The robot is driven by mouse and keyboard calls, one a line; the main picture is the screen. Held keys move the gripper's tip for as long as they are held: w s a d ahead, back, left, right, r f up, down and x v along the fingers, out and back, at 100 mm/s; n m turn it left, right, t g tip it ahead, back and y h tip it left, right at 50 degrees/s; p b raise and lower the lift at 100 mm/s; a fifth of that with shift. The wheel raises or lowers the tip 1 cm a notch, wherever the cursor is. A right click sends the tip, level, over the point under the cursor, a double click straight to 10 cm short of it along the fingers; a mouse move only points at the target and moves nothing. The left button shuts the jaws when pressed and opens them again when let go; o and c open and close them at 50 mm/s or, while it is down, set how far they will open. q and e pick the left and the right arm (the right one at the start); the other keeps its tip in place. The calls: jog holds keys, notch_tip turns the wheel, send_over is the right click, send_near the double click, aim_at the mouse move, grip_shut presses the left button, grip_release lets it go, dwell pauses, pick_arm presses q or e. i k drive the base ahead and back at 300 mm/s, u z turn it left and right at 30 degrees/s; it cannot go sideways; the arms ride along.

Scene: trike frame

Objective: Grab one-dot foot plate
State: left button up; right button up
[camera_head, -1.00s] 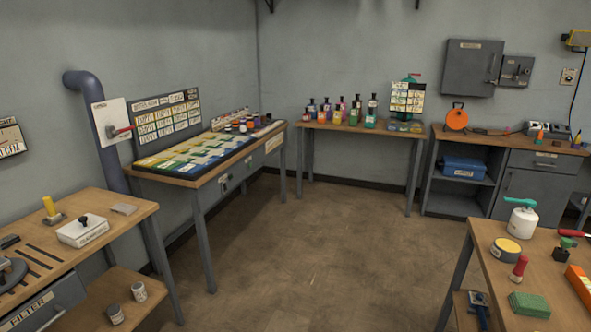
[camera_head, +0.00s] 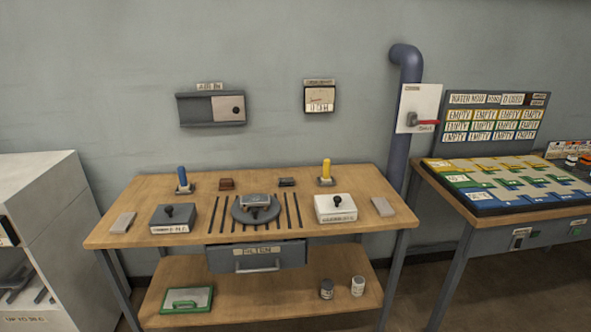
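No plate with one readable dot can be made out. Two small flat grey plates lie on the wooden workbench (camera_head: 290,182): a left grey plate (camera_head: 123,222) near its left end and a right grey plate (camera_head: 383,206) near its right end. Any dots on them are too small to tell. Between them stand a dark grey box with a black knob (camera_head: 172,219), a round dark turntable (camera_head: 256,211) with a small grey block on top, and a white box with a black knob (camera_head: 335,209). Neither of my grippers is in view.
A drawer (camera_head: 257,257) hangs under the benchtop. The lower shelf (camera_head: 250,295) holds a green-framed tray (camera_head: 187,300) and two small cans. A white cabinet (camera_head: 45,220) stands left; a table with a coloured board (camera_head: 505,185) stands right. A blue pipe (camera_head: 399,130) runs up the wall.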

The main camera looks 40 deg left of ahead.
aim_at(254, 201)
jog(key=u, duration=0.55)
jog(key=i, duration=1.25)
jog(key=u, duration=0.35)
